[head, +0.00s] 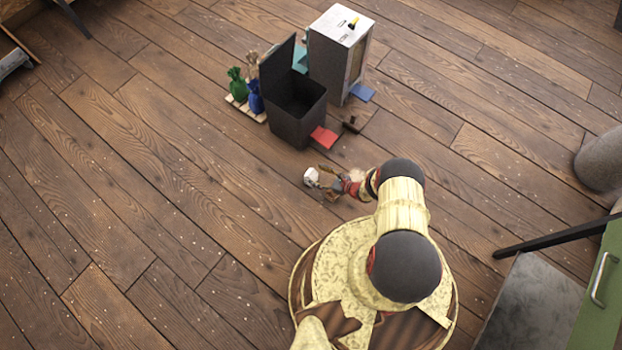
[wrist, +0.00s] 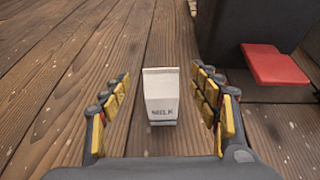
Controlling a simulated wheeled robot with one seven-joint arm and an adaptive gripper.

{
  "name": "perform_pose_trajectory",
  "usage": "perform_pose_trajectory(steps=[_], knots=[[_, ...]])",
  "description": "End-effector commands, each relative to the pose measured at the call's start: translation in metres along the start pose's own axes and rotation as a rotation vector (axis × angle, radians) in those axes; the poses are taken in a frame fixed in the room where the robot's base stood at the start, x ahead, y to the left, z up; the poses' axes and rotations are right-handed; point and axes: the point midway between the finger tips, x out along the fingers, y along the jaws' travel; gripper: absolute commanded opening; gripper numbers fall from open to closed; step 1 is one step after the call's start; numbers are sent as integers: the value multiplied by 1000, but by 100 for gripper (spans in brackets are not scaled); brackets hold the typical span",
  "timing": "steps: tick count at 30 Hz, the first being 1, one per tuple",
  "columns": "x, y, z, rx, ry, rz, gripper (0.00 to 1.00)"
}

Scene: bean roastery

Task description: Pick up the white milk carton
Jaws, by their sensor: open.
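The white milk carton (wrist: 161,97), with a MILK label and a folded top, stands upright on the wooden floor. In the wrist view it is between the fingers of my gripper (wrist: 163,100), with clear gaps on both sides. My gripper is open, and its fingers are apart from the carton. In the head view the carton (head: 311,177) is small and white, just left of the tips of my gripper (head: 329,183).
A dark open bin (head: 292,110) with a red pedal (head: 324,138) stands beyond the carton, on the right in the wrist view. Behind it is a white-topped cabinet (head: 341,60). Green and blue sacks (head: 237,88) stand on a pallet. Floor to the left is clear.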

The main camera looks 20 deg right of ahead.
Motion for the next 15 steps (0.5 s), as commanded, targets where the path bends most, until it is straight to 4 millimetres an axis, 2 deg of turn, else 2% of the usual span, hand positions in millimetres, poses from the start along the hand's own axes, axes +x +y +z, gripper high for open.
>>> perform_pose_trajectory(steps=[7,11,15], knots=[[36,0,-1,-2,1,4,62],[46,0,1,-1,0,3,62],[47,-1,2,0,0,2,62]])
